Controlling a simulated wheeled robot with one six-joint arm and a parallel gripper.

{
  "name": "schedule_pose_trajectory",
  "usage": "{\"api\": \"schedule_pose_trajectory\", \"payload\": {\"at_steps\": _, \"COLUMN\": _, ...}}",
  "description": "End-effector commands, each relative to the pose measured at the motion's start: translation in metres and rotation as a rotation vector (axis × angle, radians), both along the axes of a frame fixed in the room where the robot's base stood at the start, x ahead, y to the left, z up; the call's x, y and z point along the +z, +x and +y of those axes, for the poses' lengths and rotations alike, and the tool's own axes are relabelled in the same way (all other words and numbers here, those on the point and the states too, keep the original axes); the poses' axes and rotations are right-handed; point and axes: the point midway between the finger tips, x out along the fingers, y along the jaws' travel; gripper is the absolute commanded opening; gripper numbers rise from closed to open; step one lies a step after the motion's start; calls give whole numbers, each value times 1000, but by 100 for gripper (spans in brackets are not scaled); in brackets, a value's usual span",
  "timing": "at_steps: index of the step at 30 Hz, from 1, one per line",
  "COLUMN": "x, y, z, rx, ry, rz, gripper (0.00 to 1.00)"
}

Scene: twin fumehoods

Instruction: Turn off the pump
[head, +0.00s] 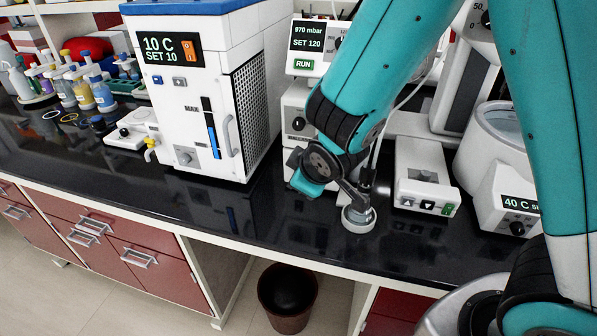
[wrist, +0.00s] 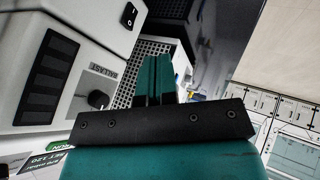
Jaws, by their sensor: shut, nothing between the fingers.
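The pump is a white box (head: 296,122) with a black knob, under a controller (head: 309,47) that reads 970 mbar, SET 120 and a green RUN. In the wrist view the pump (wrist: 75,75) fills the left side, tilted. It shows a black rocker switch (wrist: 129,14), a black knob (wrist: 97,99) marked BALLAST and a dark slotted vent. I cannot tell which way the rocker is set. My gripper (wrist: 154,60) is shut and empty, its teal fingers to the right of the pump face and below the switch in the picture.
A white chiller (head: 205,95) with a perforated side stands left of the pump. A small hotplate-like unit (head: 425,180) and a heating bath (head: 500,165) stand right. Bottles (head: 82,92) are at the far left. The black counter (head: 215,205) is clear in front.

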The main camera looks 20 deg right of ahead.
Motion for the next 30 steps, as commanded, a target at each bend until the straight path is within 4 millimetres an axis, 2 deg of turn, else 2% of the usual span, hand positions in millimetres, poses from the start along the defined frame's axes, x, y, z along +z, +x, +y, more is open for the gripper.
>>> {"api": "schedule_pose_trajectory", "payload": {"at_steps": 15, "x": -73, "y": 59, "z": 2, "rx": -2, "ry": 0, "rz": 4, "gripper": 0}}
{"api": "schedule_pose_trajectory", "payload": {"at_steps": 22, "x": -67, "y": 84, "z": -16, "rx": -4, "ry": 1, "rz": 2, "gripper": 0}}
{"api": "schedule_pose_trajectory", "payload": {"at_steps": 30, "x": -69, "y": 91, "z": -21, "rx": 0, "ry": 1, "rz": 2, "gripper": 0}}
